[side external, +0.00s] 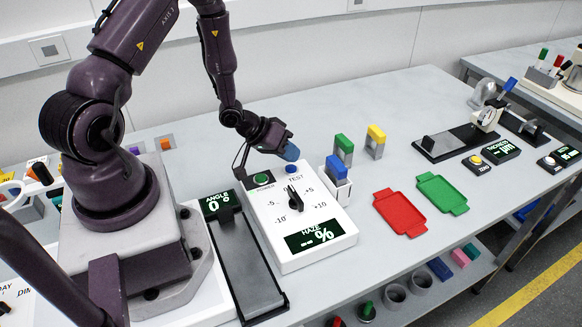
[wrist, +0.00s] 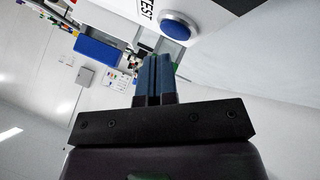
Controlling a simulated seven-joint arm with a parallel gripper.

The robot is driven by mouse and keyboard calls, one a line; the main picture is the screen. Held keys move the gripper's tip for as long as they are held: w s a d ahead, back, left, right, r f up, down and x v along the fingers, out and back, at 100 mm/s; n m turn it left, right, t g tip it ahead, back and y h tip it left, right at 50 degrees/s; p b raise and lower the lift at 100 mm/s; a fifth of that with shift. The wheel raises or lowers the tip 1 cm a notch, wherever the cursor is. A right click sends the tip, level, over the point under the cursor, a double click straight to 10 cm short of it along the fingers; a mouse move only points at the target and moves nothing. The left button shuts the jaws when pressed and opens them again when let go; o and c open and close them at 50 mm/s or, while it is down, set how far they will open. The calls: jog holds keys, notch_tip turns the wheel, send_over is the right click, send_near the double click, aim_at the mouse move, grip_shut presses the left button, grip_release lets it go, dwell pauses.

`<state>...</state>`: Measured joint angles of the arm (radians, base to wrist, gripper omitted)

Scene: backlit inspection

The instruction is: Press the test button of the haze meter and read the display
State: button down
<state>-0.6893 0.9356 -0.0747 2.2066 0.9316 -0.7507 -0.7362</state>
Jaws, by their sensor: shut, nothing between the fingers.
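The haze meter (side external: 332,246) is a white box on the bench in the side external view. Its blue test button (side external: 291,169) sits near the back edge, beside the word TEST. It also shows, with a pale ring, at the top of the wrist view (wrist: 180,24). The dark HAZE display (side external: 313,237) shows dashes and a percent sign. A black knob (side external: 294,197) and a green power button (side external: 263,179) are on the same panel. My gripper (side external: 291,153) is shut and empty, its blue fingertips just above and behind the test button, apparently apart from it. The wrist view shows its fingers (wrist: 155,75) together.
An angle unit (side external: 250,270) reading 0° stands left of the meter. A holder with a blue-topped block (side external: 338,172), green (side external: 343,147) and yellow (side external: 376,140) pieces stand at the right. Red (side external: 399,213) and green (side external: 442,194) trays lie beyond.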

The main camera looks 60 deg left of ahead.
aim_at(290, 166)
jog(key=shift+f, duration=0.15)
jog(key=shift+f, duration=0.25)
jog(key=shift+f, duration=0.4)
dwell(0.9)
jog(key=shift+r, duration=0.8)
jog(key=shift+r, duration=2.5)
